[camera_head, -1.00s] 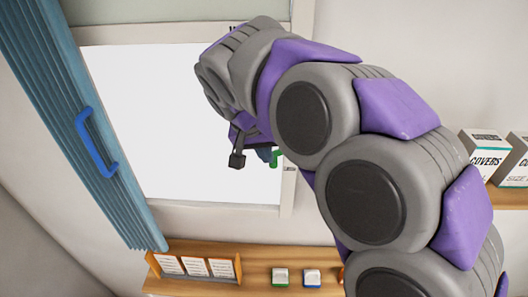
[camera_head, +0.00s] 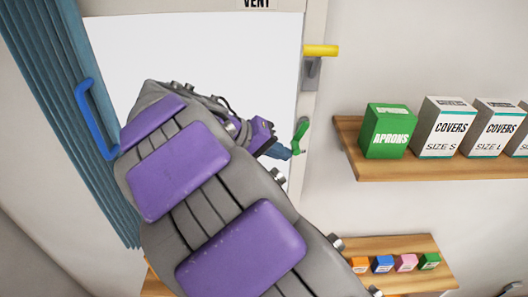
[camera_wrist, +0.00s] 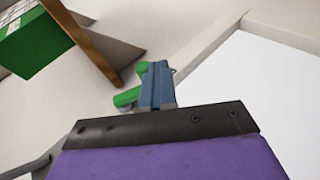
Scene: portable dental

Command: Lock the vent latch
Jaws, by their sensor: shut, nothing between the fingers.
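The white vent window (camera_head: 215,60) carries a "VENT" label on its top frame. A green handle (camera_head: 300,136) is on the right side of the frame, and a yellow lever (camera_head: 321,51) on a grey mount is above it. I cannot tell which is the latch. My gripper (camera_head: 283,151) has blue fingers, shut and empty, just left of the green handle's lower end. In the wrist view, the closed fingers (camera_wrist: 157,85) overlap the green handle (camera_wrist: 128,97), partly hiding it. I cannot tell whether they touch it.
A wooden shelf (camera_head: 350,150) at right holds a green aprons box (camera_head: 385,131) and several white cover boxes (camera_head: 446,127). A lower shelf (camera_head: 400,279) carries small coloured boxes.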

